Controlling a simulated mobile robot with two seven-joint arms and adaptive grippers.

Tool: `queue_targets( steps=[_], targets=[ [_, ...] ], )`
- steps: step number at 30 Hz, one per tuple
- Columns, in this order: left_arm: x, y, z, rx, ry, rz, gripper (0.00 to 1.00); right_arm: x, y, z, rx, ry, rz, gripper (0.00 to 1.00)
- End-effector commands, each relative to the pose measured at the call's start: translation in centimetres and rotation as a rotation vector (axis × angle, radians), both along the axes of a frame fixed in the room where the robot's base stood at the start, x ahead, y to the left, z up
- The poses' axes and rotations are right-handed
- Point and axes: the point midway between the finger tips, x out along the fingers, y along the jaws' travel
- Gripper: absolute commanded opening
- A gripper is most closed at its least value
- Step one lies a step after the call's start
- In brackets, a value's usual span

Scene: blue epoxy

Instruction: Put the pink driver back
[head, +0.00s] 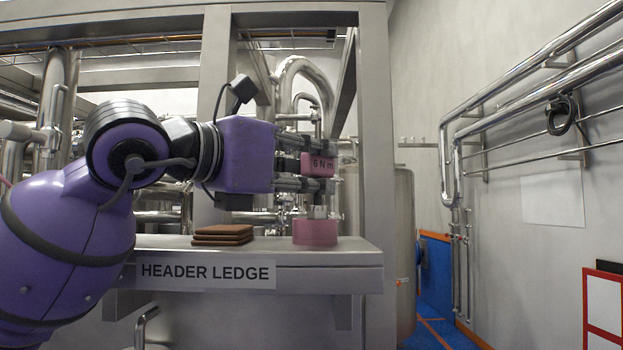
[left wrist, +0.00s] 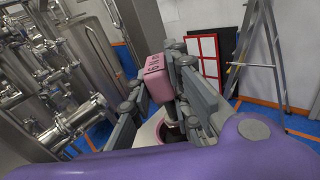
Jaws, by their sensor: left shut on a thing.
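The pink driver (head: 318,164), marked "6 N m", is held in my left gripper (head: 305,163), which is shut on it. It is above a round pink holder (head: 315,232) near the right end of the header ledge (head: 345,256). A short metal part shows between the driver and the holder; I cannot tell whether it enters the holder. In the left wrist view the driver (left wrist: 155,76) sits between the fingers, and the holder (left wrist: 174,131) with a dark opening shows below, partly hidden by the gripper. My right gripper is not in view.
A stack of brown flat pieces (head: 223,234) lies on the ledge left of the holder. A steel post (head: 378,130) stands behind the ledge's right end. Pipes and tanks fill the back. A stepladder (left wrist: 262,60) shows in the left wrist view.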

Motion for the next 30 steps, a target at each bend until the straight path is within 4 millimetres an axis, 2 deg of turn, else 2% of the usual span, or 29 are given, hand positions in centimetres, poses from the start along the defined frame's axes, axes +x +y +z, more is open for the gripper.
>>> queue_targets(
  steps=[5,15,16,20,30],
  targets=[
    [-0.2,0.1,-1.5,-0.002,-0.005,0.001,0.0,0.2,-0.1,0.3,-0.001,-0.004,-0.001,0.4],
    [-0.1,0.1,-1.9,-0.001,-0.003,0.001,0.0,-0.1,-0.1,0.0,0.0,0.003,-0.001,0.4],
    [-0.1,0.1,-2.0,-0.001,-0.002,0.001,0.19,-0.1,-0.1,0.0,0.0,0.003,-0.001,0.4],
    [-0.1,0.1,-2.0,-0.001,-0.002,0.001,0.36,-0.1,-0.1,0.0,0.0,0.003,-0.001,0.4],
    [-0.1,0.1,-1.7,-0.001,-0.003,0.001,0.36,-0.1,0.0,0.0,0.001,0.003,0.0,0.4]
  ],
)
